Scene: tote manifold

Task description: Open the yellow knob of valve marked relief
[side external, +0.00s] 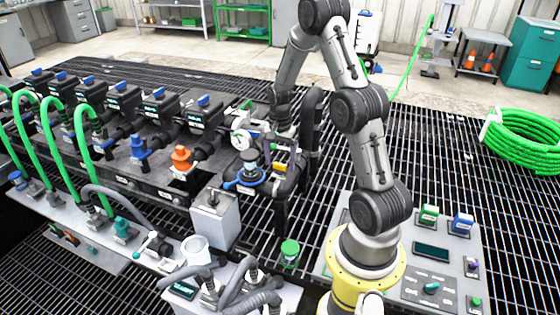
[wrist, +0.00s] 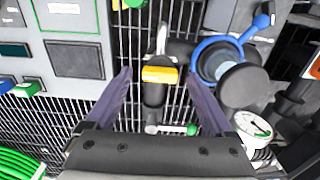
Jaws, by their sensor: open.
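The yellow knob (wrist: 160,74) sits on a dark valve body in the wrist view. It shows as a small yellow piece in the side external view (side external: 280,167), beside a blue ring-handled valve (side external: 247,178). My gripper (wrist: 158,73) is open, with one finger on each side of the knob in the wrist view. Gaps show between the fingers and the knob, and I see no contact. How far the fingertips are above the knob is unclear. No relief marking is readable in either view.
The blue ring handle with a black cap (wrist: 243,85) is close to the right finger. A white gauge (wrist: 253,124) sits at the lower right. A green-handled part (wrist: 192,129) lies below the knob. A grey control panel (side external: 455,262) stands to the right of the manifold.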

